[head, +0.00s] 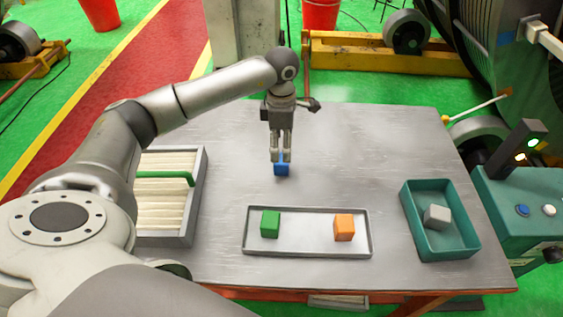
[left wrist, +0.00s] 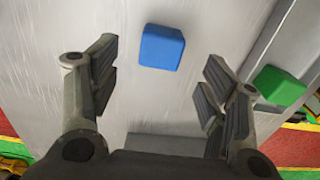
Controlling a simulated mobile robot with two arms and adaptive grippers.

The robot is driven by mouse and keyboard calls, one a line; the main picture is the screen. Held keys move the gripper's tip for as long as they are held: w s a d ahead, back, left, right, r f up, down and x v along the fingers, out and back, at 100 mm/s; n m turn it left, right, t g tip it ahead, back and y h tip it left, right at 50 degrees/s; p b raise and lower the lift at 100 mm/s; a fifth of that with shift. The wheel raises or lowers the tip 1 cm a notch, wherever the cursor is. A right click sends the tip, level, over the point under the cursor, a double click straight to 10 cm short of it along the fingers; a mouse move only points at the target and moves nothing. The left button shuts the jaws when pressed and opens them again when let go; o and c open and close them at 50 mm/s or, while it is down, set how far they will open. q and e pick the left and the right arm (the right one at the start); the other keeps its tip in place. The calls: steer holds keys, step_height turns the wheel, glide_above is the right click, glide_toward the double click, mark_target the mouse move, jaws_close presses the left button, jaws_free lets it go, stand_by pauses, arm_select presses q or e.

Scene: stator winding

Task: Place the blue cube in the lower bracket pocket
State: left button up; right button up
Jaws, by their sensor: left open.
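The blue cube (head: 281,170) lies on the grey metal table (head: 330,140), behind the shallow tray. My left gripper (head: 281,158) points down above it, and its fingers hide the cube's upper part. In the left wrist view the blue cube (left wrist: 161,47) shows whole, just beyond the open fingertips and roughly centred between them. The left gripper (left wrist: 160,72) is open and empty there. I cannot tell the exact height gap. No lower bracket pocket can be clearly made out. My right gripper is not in view.
A shallow grey tray (head: 302,244) holds a green cube (head: 270,223) and an orange cube (head: 344,227). A teal bin (head: 463,244) at right holds a grey cube (head: 437,217). A slatted box (head: 188,230) stands at left, partly behind my arm. The table's back right is clear.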

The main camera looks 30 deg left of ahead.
mark_target(281, 158)
arm_select(q)
step_height(281, 158, down, 4)
steer(key=shift+s+f+p, duration=0.1)
steer(key=shift+f+p, duration=0.15)
steer(key=shift+p, duration=0.75)
steer(key=shift+f, duration=0.3)
steer(key=c, duration=1.2)
steer(key=shift+r, duration=0.2)
